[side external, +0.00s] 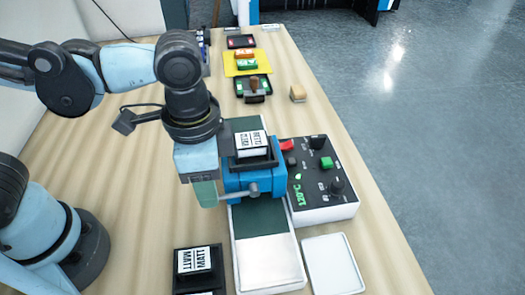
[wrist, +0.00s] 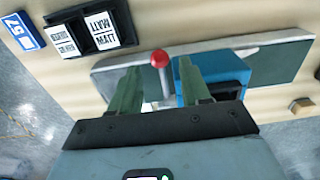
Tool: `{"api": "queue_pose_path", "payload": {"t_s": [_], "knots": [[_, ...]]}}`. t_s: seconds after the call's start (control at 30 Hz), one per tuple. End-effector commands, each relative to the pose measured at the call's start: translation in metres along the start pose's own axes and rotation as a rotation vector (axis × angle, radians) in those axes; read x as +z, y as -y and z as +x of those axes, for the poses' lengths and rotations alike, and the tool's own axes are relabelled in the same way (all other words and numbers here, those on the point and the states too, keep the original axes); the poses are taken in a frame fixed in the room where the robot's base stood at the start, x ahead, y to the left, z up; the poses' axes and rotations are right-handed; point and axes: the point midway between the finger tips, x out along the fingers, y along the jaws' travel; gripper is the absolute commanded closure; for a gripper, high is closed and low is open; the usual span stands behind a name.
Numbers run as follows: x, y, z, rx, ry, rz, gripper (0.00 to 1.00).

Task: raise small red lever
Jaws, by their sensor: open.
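The lever's red ball knob (wrist: 160,58) shows in the wrist view on a short grey shaft at the side of the blue laminator (wrist: 230,78). My gripper (wrist: 160,72) is open, its two green fingers apart, with the knob appearing between their tips; I cannot tell whether they touch it. In the side view my gripper (side external: 205,194) points down at the left of the blue laminator (side external: 240,182). The grey lever shaft (side external: 240,192) reaches toward the fingers there, and the knob is hidden. A red rocker switch (side external: 286,145) is on the black control box.
The control box (side external: 325,200) with knobs and a green "120°C" display stands right of the laminator. A white tray (side external: 332,262) lies in front. A yellow tray (side external: 233,68) and a stamp (side external: 254,88) are farther back.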

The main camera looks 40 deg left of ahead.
Motion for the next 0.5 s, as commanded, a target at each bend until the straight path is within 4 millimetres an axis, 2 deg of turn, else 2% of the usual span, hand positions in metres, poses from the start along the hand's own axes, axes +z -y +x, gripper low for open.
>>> {"api": "queue_pose_path", "payload": {"t_s": [0.5], "knots": [[0.0,0.0,0.019,0.0,0.0,0.0,0.53]]}}
